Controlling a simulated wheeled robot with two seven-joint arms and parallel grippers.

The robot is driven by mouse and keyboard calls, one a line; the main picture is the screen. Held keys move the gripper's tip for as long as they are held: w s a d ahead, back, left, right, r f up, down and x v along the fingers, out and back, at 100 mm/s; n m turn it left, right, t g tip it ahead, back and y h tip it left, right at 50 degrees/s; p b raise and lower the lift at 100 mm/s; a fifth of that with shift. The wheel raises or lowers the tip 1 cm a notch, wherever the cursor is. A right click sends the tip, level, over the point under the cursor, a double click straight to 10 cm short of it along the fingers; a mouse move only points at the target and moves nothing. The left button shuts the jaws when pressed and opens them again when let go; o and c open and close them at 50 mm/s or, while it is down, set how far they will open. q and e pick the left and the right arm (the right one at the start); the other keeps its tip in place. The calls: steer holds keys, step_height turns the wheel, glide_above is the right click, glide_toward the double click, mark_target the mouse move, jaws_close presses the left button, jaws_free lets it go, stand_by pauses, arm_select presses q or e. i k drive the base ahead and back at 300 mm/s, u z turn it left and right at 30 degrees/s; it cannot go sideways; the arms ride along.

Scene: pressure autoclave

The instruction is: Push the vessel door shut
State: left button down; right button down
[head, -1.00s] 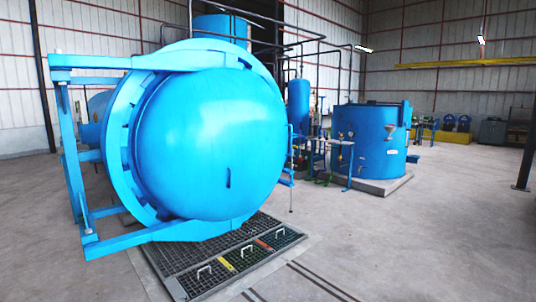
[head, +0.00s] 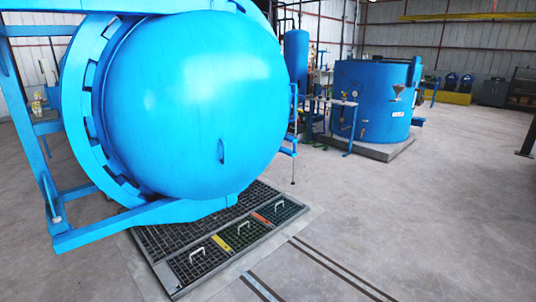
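The vessel door (head: 190,105) is a large blue dome that fills the left middle of the head view. A small dark handle (head: 221,151) stands on its lower right face. A toothed blue ring (head: 78,100) shows around the door's left edge, and a blue hinge frame (head: 45,185) carries it from the left. The vessel body behind is mostly hidden by the door, so I cannot tell how wide the gap is. Neither of my grippers is in view.
A floor grating (head: 190,268) with raised handles lies below the door. Two dark rails (head: 325,268) run along the floor. A blue cylindrical tank (head: 372,100) stands on a plinth at the back right. The concrete floor (head: 440,210) at the right is clear.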

mark_target(191, 99)
steer(key=z, duration=0.3)
steer(key=i, duration=2.75)
steer(key=u, duration=0.55)
steer(key=i, duration=1.5)
steer(key=u, duration=0.5)
